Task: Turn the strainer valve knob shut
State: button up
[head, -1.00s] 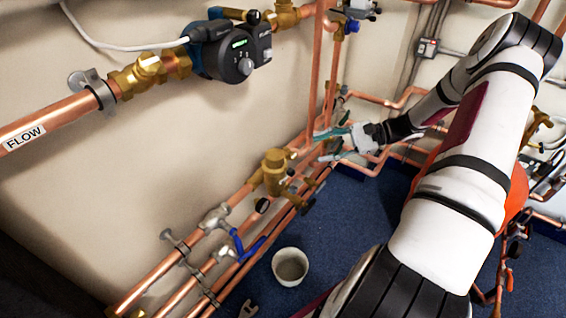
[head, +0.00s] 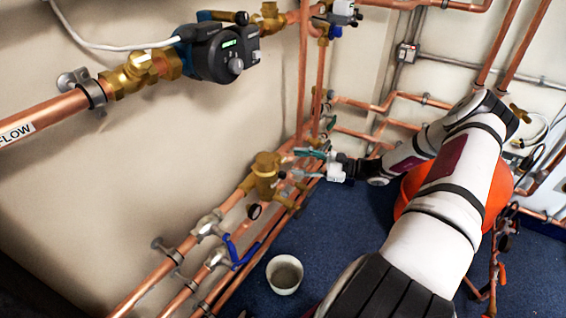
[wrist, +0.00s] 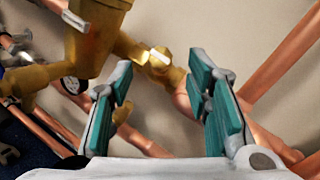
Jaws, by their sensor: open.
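A brass strainer body (head: 265,172) sits in the lower copper pipe run along the wall. In the wrist view the brass body (wrist: 92,45) fills the upper left, with a brass branch and fitting (wrist: 158,66) running right from it. My gripper (head: 300,164) is just right of the brass body in the head view. In the wrist view my gripper (wrist: 162,70) is open, with teal pads either side of the brass fitting and nothing clearly held. I cannot tell for certain which part is the knob; whether the fingers touch anything is unclear.
A blue-handled lever valve (head: 238,250) lies left of the strainer. A white bucket (head: 284,274) stands on the blue floor (head: 335,225). A dark pump (head: 218,52) is on the upper pipe. Vertical copper pipes (head: 302,80) rise behind my gripper.

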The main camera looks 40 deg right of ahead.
aim_at(285, 160)
jog(key=b+x, duration=0.1)
jog(key=x, duration=0.4)
jog(key=shift+w+a, duration=0.2)
jog(key=shift+w, duration=0.05)
jog(key=shift+c, duration=0.3)
grip_shut()
